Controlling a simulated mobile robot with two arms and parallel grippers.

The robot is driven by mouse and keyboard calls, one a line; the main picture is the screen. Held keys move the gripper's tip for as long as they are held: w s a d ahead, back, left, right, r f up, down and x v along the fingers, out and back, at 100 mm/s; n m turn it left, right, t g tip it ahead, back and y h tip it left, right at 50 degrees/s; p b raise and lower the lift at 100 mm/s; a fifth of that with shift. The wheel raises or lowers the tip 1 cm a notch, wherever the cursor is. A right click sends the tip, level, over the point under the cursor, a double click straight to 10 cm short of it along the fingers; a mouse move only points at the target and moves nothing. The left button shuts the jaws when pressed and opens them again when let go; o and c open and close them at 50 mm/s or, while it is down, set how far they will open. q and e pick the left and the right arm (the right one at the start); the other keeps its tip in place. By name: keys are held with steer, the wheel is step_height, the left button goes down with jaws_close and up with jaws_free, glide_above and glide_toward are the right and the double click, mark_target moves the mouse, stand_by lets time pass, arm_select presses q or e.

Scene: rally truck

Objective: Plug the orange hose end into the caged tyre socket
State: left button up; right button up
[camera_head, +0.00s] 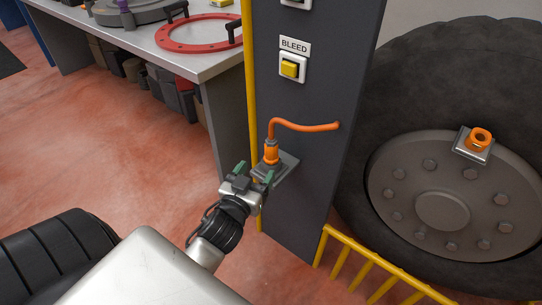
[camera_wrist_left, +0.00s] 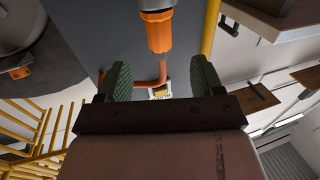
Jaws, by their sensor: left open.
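The orange hose end (camera_head: 272,152) stands upright at a grey bracket (camera_head: 288,167) on the dark column, with its orange hose (camera_head: 308,127) running right into the column. My left gripper (camera_head: 254,174) is open with green finger pads, just below and left of the hose end. In the left wrist view the hose end (camera_wrist_left: 157,32) lies beyond the open fingertips (camera_wrist_left: 160,75), roughly centred and not between them. The tyre socket (camera_head: 480,138) is an orange ring on a small metal plate on the wheel hub. My right gripper is not in view.
The dark column (camera_head: 320,80) carries a BLEED label and yellow button (camera_head: 290,68). A yellow post (camera_head: 251,60) runs along its left edge. A low yellow cage rail (camera_head: 375,262) stands before the big tyre (camera_head: 362,170). A workbench (camera_head: 190,62) is behind left; red floor is open there.

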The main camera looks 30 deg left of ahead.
mark_target(269, 154)
arm_select(q)
steer(key=w, duration=0.4)
steer(key=shift+w+a, duration=0.2)
steer(key=shift+a, duration=0.2)
steer(key=w, duration=0.2)
steer(key=w+f+b, duration=0.1)
steer(key=w, duration=0.1)
steer(key=shift+a, duration=0.35)
steer(key=shift+w, duration=0.55)
steer(key=shift+r, duration=0.1)
steer(key=c, duration=1)
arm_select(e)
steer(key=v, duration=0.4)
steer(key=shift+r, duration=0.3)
arm_select(q)
steer(key=shift+c, duration=0.2)
steer(key=shift+r, duration=0.4)
step_height(269, 154, up, 8)
steer(key=p, duration=0.3)
steer(key=shift+r, duration=0.2)
steer(key=shift+r+p, duration=0.3)
steer(key=shift+r, duration=0.1)
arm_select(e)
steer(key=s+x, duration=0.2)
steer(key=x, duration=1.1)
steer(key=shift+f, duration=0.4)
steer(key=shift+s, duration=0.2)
